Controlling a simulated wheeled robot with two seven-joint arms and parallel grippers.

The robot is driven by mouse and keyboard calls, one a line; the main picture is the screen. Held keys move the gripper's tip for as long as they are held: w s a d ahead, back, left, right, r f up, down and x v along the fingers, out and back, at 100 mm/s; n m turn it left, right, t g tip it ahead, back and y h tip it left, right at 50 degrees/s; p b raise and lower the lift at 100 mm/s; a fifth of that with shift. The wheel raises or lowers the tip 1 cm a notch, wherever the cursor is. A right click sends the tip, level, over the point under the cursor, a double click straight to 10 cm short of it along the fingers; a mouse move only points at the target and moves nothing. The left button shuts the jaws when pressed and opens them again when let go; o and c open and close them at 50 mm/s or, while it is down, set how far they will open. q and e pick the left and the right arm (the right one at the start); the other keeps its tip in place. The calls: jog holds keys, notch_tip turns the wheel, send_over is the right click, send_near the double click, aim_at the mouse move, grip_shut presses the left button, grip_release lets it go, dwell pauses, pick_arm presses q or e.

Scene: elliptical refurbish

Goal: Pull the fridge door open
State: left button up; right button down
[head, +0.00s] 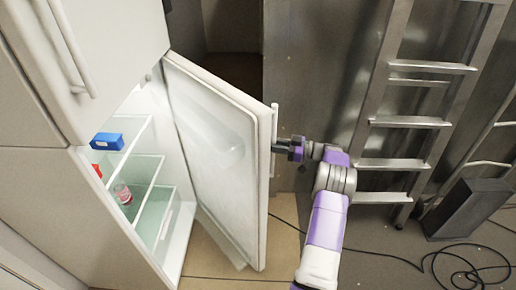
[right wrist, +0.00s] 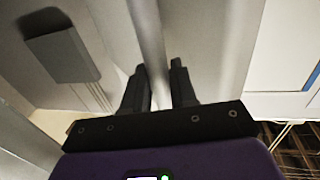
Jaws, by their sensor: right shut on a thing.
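The white fridge (head: 118,215) stands at the left in the head view. Its lower door (head: 225,150) stands wide open, swung out to the right, and shows its inner side. The door handle (head: 274,125) is a vertical white bar on the door's outer right edge. My right gripper (head: 278,146) is at this handle, on the outer side of the door. In the right wrist view the handle bar (right wrist: 150,50) runs between the two dark fingers of the right gripper (right wrist: 160,82), which is shut on it. My left gripper is not in view.
Inside the fridge are glass shelves (head: 148,168), a blue box (head: 107,141), a red item (head: 97,170) and a jar (head: 122,194). A metal ladder (head: 408,121) leans at the right. A dark box (head: 468,208) and a black cable (head: 440,262) are on the floor.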

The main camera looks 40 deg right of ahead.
jog(key=shift+w+d+r, duration=0.1)
jog(key=shift+w+d, duration=0.1)
jog(key=shift+d, duration=0.3)
jog(key=shift+w+d+r, duration=0.1)
jog(key=shift+w+d, duration=0.1)
jog(key=shift+d, duration=0.3)
jog(key=c, duration=1.3)
grip_release()
jog(key=shift+o, duration=1.3)
jog(key=shift+w+f, duration=0.1)
jog(key=shift+w, duration=0.2)
jog(key=v, duration=0.8)
jog(key=shift+p, duration=0.4)
jog(key=shift+a+f, duration=0.1)
jog(key=shift+c, duration=0.3)
